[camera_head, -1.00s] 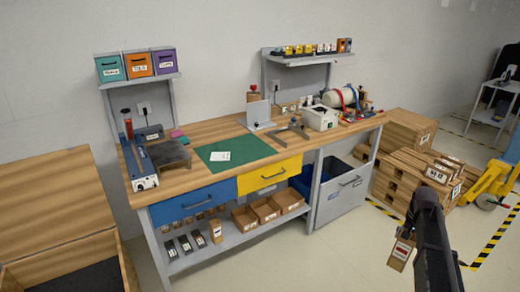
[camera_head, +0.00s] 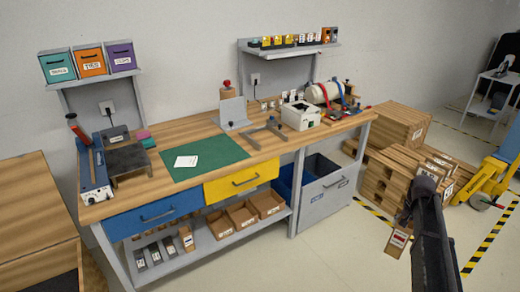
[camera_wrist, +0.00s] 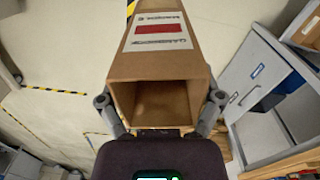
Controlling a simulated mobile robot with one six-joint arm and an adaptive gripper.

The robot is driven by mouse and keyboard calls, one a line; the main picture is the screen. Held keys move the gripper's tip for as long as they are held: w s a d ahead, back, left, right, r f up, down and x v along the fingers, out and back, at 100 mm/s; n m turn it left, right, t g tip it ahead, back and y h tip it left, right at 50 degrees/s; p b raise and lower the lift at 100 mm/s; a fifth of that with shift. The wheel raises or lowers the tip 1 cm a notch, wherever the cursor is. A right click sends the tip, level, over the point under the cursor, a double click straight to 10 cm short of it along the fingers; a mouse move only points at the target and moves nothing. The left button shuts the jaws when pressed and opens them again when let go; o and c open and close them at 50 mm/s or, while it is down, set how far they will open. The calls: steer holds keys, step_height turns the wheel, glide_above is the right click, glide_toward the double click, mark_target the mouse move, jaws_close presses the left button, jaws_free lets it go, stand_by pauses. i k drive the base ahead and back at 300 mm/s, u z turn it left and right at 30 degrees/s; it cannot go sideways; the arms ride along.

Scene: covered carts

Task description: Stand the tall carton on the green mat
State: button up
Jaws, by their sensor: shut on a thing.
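The tall carton (camera_head: 398,241) is brown with a white and red label. It hangs below my gripper (camera_head: 408,217) at the right of the head view, in the air and clear of the bench. In the wrist view, my gripper (camera_wrist: 160,104) is shut on the carton (camera_wrist: 158,68), one finger on each side. The green mat (camera_head: 222,151) lies flat on the wooden bench top, left of the gripper. A small white card (camera_head: 186,161) lies on the mat.
A black stand (camera_head: 128,160) is left of the mat. A grey bracket (camera_head: 264,135) and a white box-shaped device (camera_head: 301,115) are to its right. A grey bin (camera_head: 328,190) stands under the bench. Stacked wooden crates (camera_head: 388,178) stand to the right.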

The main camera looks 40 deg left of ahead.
mark_target(225, 151)
steer(key=z, duration=0.05)
steer(key=i, duration=2.35)
steer(key=u, duration=2)
